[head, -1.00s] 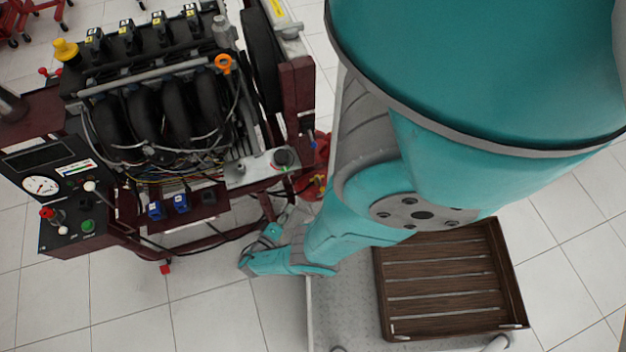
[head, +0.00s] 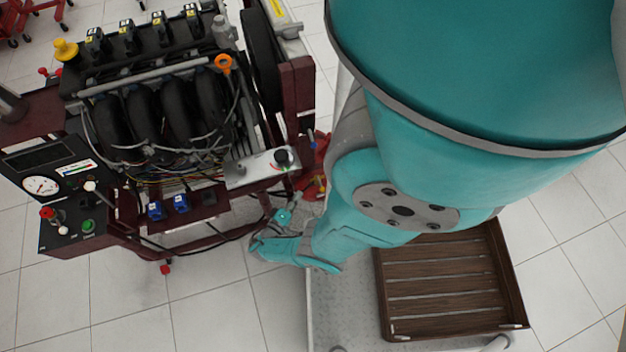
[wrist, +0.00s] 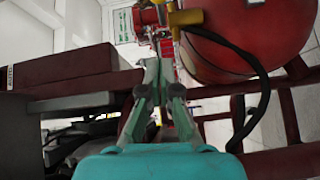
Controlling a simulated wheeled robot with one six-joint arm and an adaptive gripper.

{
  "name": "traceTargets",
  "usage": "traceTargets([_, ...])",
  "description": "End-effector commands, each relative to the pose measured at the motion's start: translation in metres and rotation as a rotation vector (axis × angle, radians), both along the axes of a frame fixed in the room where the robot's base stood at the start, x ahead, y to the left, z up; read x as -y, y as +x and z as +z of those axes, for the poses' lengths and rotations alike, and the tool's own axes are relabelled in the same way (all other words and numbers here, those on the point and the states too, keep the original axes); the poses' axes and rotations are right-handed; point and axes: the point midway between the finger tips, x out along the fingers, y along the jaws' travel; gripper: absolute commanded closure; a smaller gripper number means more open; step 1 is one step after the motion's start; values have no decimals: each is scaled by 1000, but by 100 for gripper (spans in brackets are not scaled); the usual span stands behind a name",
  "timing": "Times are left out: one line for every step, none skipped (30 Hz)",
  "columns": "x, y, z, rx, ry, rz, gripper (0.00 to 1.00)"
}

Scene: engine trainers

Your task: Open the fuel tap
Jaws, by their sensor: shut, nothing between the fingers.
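The red fuel tank (wrist: 250,38) fills the upper right of the wrist view. A yellow fitting (wrist: 187,18) sits at its left end, beside small red parts (wrist: 150,16); which piece is the tap's handle I cannot tell. In the head view only a sliver of red and a bit of yellow (head: 321,183) show behind my arm. My gripper (wrist: 158,66) is shut and empty, its fingertips below the yellow fitting in the wrist picture. I see no clear contact. In the head view its teal body (head: 283,216) is beside the trainer frame, its fingertips not clear.
The engine trainer (head: 160,110) stands at the left, with a control panel (head: 75,225) and a metal plate with a black knob (head: 282,157). Dark red frame bars (wrist: 75,68) and a black hose (wrist: 264,85) lie close around my gripper. A wooden crate (head: 495,300) is at lower right.

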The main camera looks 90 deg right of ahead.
Motion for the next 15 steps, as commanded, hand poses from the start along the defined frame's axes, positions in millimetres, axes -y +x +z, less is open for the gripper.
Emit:
traceTargets([5, -5, 0, 0, 1, -5, 100])
traceTargets([8, -7, 0, 0, 0, -4, 100])
traceTargets([12, -9, -1, 0, 1, -5, 100])
traceTargets([15, -11, -1, 0, 1, -5, 100])
traceTargets([18, -13, -1, 0, 0, -4, 100])
traceTargets([22, -15, -1, 0, 1, -5, 100])
traceTargets([25, -17, -1, 0, 0, -5, 100])
traceTargets([28, -19, -1, 0, 0, -4, 100])
traceTargets([32, -22, -1, 0, 1, -5, 100])
traceTargets([34, -23, -1, 0, 0, -4, 100])
traceTargets([33, -28, -2, -1, 2, -4, 100])
traceTargets([29, -35, -3, -3, 2, -2, 100])
traceTargets([28, -39, -4, -2, 2, -1, 100])
traceTargets([27, -42, -4, -1, 2, -1, 100])
traceTargets([25, -46, -5, -2, 2, 0, 100])
